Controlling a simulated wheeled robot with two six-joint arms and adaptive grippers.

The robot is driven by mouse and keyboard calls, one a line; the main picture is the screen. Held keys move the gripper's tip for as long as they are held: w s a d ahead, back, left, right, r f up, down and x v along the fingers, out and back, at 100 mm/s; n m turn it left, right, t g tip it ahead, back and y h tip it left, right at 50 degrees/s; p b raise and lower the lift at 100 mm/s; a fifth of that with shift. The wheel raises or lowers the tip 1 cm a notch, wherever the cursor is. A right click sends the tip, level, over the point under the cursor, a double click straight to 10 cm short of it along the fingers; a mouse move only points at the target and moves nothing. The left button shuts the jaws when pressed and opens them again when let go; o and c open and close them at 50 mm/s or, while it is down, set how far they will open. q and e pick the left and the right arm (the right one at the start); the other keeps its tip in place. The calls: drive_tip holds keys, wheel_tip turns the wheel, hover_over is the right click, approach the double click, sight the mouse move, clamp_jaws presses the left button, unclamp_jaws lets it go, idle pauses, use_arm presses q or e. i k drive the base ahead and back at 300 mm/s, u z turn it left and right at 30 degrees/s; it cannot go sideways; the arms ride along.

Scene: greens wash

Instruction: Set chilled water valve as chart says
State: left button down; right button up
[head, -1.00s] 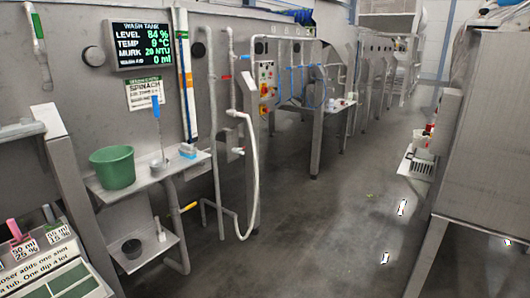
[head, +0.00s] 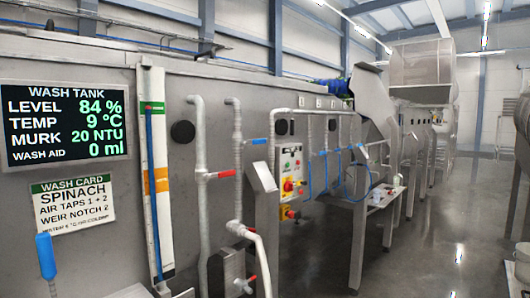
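The wash card (head: 72,207) on the tank wall reads SPINACH, AIR TAPS 1 + 2, WEIR NOTCH 2; its smallest bottom line is too fine to read. The wash tank display (head: 65,122) above it reads level 84 %, temp 9 °C, murk 20 NTU, wash aid 0 ml. Grey pipes right of it carry a red lever (head: 226,174), a small blue lever (head: 259,141) and a lower red handle (head: 246,285). I see no label that tells which is the chilled water valve. Neither of my grippers is in view.
A control box (head: 291,172) with a red button hangs beside the pipes. A white strip (head: 154,110) with coloured bands stands on the wall. A blue-handled tool (head: 46,256) is at lower left. Open floor (head: 430,255) runs along the right.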

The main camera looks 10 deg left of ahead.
sight(258, 141)
drive_tip(key=z, duration=0.1)
drive_tip(key=i, duration=2)
drive_tip(key=z, duration=0.5)
